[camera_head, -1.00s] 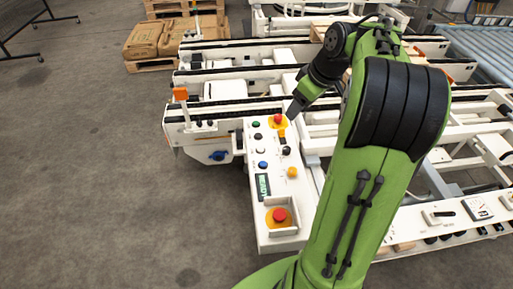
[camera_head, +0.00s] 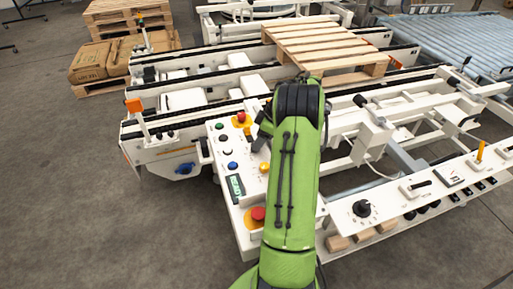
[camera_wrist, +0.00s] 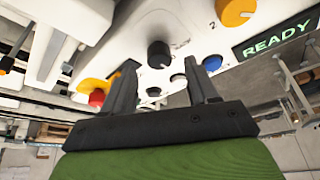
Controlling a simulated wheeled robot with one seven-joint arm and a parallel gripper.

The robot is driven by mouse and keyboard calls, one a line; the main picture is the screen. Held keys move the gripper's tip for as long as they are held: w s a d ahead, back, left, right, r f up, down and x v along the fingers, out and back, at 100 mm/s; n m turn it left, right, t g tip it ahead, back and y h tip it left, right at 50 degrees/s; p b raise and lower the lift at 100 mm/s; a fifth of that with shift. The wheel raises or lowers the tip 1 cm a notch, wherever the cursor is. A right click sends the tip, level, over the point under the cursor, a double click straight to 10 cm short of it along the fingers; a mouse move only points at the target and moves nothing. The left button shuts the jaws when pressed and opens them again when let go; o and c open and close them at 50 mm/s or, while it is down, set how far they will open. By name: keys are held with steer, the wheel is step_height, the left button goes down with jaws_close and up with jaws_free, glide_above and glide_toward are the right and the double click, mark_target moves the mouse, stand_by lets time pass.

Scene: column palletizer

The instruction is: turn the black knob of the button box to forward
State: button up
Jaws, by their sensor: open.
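The button box (camera_head: 212,140) is a white slanted panel at centre left in the head view. Its black knob (camera_wrist: 159,54) shows in the wrist view as a short black cylinder; in the head view my arm and gripper cover its area. I cannot tell which way the knob points. My gripper (camera_wrist: 160,65) is open, with one finger on each side of the knob in the picture. The knob appears between or just beyond the fingertips; no contact is clear. In the head view, my gripper (camera_head: 261,132) is a dark, partly hidden shape over the box.
Near the knob are a yellow button (camera_wrist: 235,12), a blue button (camera_wrist: 212,62) and a red stop button (camera_wrist: 97,97). A READY display (camera_wrist: 277,38) is lit. Another red stop (camera_head: 258,214) sits at the box's near end. A wooden pallet (camera_head: 320,42) lies on the conveyor behind.

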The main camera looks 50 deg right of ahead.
steer(key=x, duration=0.3)
steer(key=shift+r, duration=0.1)
steer(key=c, duration=1)
steer(key=shift+c, duration=0.2)
steer(key=shift+m+b, duration=0.3)
steer(key=shift+b, duration=0.1)
steer(key=m, duration=0.1)
steer(key=m+h+b, duration=0.1)
steer(key=m, duration=0.1)
steer(key=shift+a+m+t+h, duration=0.1)
steer(key=shift+m+t+h, duration=0.2)
steer(key=m+h+b, duration=0.1)
steer(key=m, duration=0.3)
steer(key=shift+a+m+h, duration=0.1)
steer(key=shift+m+h, duration=0.2)
steer(key=shift+h, duration=0.1)
steer(key=o, duration=1)
